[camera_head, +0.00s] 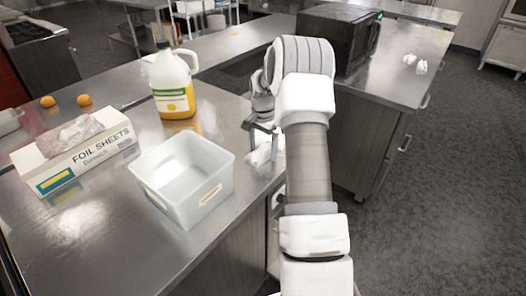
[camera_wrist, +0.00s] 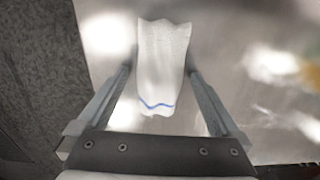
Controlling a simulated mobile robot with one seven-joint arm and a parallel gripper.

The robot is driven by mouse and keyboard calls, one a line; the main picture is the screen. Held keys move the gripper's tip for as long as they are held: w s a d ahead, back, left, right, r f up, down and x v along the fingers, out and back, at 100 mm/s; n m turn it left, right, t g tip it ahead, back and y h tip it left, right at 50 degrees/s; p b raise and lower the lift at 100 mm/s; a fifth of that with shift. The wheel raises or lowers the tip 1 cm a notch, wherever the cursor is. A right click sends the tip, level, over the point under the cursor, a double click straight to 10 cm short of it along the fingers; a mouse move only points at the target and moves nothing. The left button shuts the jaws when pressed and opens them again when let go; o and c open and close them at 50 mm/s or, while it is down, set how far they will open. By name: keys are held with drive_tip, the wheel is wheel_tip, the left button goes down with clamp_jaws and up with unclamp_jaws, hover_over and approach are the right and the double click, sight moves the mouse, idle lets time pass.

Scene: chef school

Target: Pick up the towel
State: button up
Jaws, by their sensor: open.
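The towel is white with a blue stripe near one end. In the wrist view the towel (camera_wrist: 163,62) lies on the steel counter, between the two fingers of my gripper (camera_wrist: 158,78). The fingers are apart, one on each side of it, and I see no contact. In the head view the towel (camera_head: 259,157) shows as a small white patch at the counter's right edge, partly hidden by my arm. My gripper (camera_head: 264,130) is over it there, fingers pointing down.
A white plastic bin (camera_head: 184,180) stands left of the towel. Two oranges (camera_head: 66,100) lie farther left. A black appliance (camera_head: 337,38) sits on the far counter. The counter's edge is close to the towel.

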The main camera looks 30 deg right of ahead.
sight(263, 147)
drive_tip(key=c, duration=1.4)
drive_tip(key=shift+o, duration=0.2)
drive_tip(key=shift+r, duration=0.15)
drive_tip(key=shift+r, duration=0.35)
wheel_tip(263, 147, up, 3)
drive_tip(key=shift+r, duration=0.1)
drive_tip(key=s+d+r, duration=0.5)
drive_tip(key=d+r, duration=0.2)
drive_tip(key=d, duration=0.3)
drive_tip(key=shift+s+d, duration=0.2)
